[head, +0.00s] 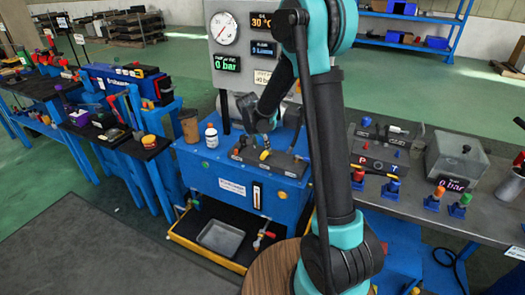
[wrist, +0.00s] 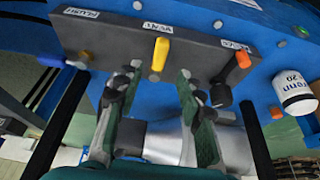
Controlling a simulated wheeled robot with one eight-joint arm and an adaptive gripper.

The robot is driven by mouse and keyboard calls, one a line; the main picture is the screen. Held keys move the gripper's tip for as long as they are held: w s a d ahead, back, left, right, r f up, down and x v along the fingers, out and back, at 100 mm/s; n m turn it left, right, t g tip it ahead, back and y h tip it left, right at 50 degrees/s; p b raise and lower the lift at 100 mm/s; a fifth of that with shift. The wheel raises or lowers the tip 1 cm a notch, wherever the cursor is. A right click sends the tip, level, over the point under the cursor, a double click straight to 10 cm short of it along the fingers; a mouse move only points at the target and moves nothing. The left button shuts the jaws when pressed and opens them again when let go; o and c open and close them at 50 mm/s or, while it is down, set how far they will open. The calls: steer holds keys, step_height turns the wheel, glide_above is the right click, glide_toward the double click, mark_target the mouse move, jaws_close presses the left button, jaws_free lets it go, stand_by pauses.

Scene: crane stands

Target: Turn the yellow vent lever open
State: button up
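The yellow vent lever (wrist: 160,54) is on a dark panel block in the wrist view, at the middle of a row of levers beside a small white label. In the head view the yellow lever (head: 265,154) is a small spot on the blue unit's top. My gripper (wrist: 158,80) is open, with one finger on each side of the lever's line. The lever appears just beyond the fingertips, and I see no clear contact. In the head view my gripper (head: 258,122) is above the panel, partly hidden by my arm.
A white bottle (wrist: 295,92) stands at the right. A gauge board (head: 240,50) rises behind the blue unit (head: 210,172). A grey bench (head: 405,200) is at right.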

steer(key=v, duration=0.6)
